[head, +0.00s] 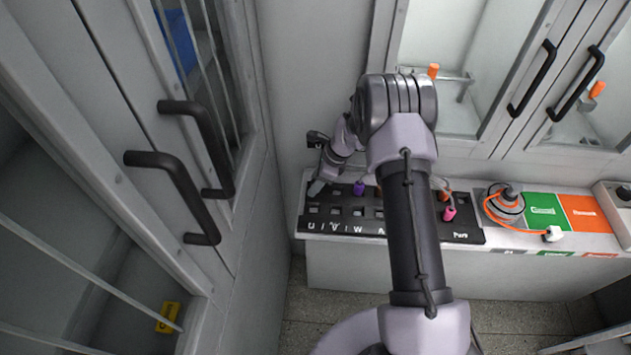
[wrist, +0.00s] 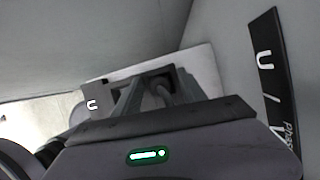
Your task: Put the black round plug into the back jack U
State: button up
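The dark jack panel (head: 340,212) lies along the left part of the bench, with letters U, V, W on its front edge. My gripper (head: 318,186) is low over the panel's left end, by the U column. In the wrist view my gripper's fingers (wrist: 155,96) stand apart, with a dark grey rounded shape between them; I cannot tell whether it is the black round plug or whether they grip it. A U label shows left of the fingers and another on the panel (wrist: 268,70) at right. The back jack U is hidden by my gripper. I cannot make out the black plug clearly.
A purple plug (head: 359,188) and a pink plug (head: 450,212) stand in the panel. A round device with an orange cable (head: 505,203) is to its right, beside green and orange pads (head: 545,208). A cabinet with black handles (head: 190,180) stands close on the left.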

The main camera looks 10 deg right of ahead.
jog(key=shift+r, duration=0.3)
jog(key=s+d+r+n+p, duration=0.1)
jog(key=s+r+n+p, duration=0.1)
jog(key=r, duration=0.9)
jog(key=s+d+r+n+p, duration=0.1)
jog(key=s+r+n+p, duration=0.15)
jog(key=r, duration=0.95)
jog(key=s+a+r+n+t+h, duration=0.15)
jog(key=s+a+r+n, duration=0.3)
jog(key=s+r, duration=0.75)
jog(key=s+a+r+n+t, duration=0.1)
jog(key=s+r+n, duration=0.3)
jog(key=s+n, duration=0.5)
jog(key=s+t, duration=0.1)
jog(key=s, duration=0.7)
jog(key=shift+a+t, duration=0.2)
jog(key=shift+t, duration=0.15)
jog(key=shift+h, duration=0.25)
